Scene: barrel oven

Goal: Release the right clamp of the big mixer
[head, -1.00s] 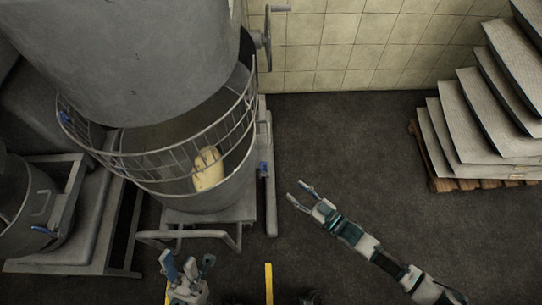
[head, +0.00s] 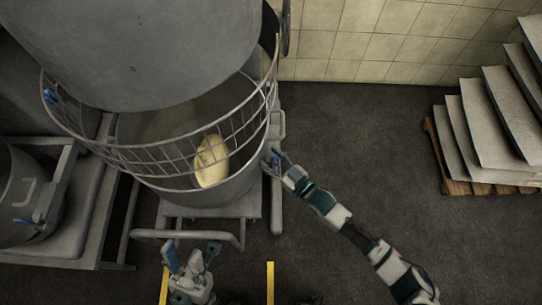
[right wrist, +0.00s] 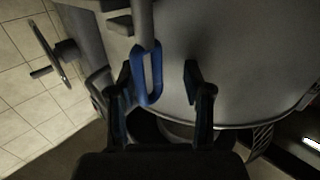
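The big mixer's bowl (head: 236,189) stands at left centre, with a wire guard (head: 150,160) and pale dough (head: 212,162) inside. The right clamp is at the bowl's right side; its blue loop handle (right wrist: 157,88) shows clearly in the right wrist view. My right gripper (head: 275,162) is at this clamp and hides most of it in the head view. In the right wrist view its fingers are apart, with the handle between them, nearer the left finger; contact cannot be told. My left gripper (head: 191,254) is open and empty in front of the mixer.
A blue clamp (head: 50,96) sits at the mixer's left side. A smaller mixer bowl (head: 25,200) stands at far left. Stacked sheets (head: 500,125) lie on a pallet (head: 455,186) at right. A handwheel (right wrist: 50,52) is near the tiled wall. The dark floor (head: 350,130) between is clear.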

